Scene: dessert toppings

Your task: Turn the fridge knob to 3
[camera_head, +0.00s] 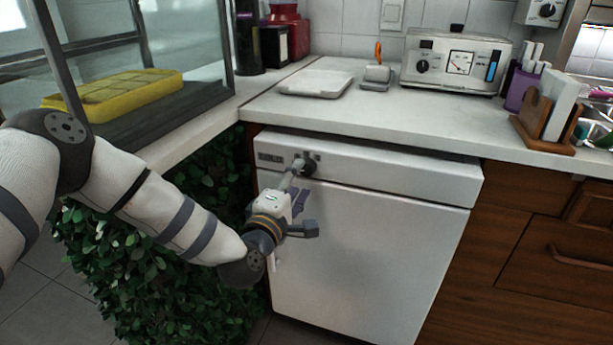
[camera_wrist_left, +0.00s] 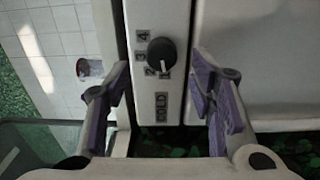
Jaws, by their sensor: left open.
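The white fridge (camera_head: 365,250) stands under the counter in the head view. Its dark round knob (camera_head: 311,160) is at the upper left of its front panel. In the left wrist view the knob (camera_wrist_left: 161,54) sits beside the printed numbers 1 to 4 and the word COLD. Its pale mark points down, near the 1. My left gripper (camera_head: 293,185) is in front of the panel, close to the knob. In the wrist view its purple-padded fingers (camera_wrist_left: 163,96) are spread to either side of the knob, with no visible contact. My right gripper is not in view.
The counter (camera_head: 400,115) above the fridge holds a white tray (camera_head: 315,83) and an appliance with dials (camera_head: 455,62). A leafy green hedge (camera_head: 150,260) is left of the fridge. Wooden drawers (camera_head: 560,255) are to its right.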

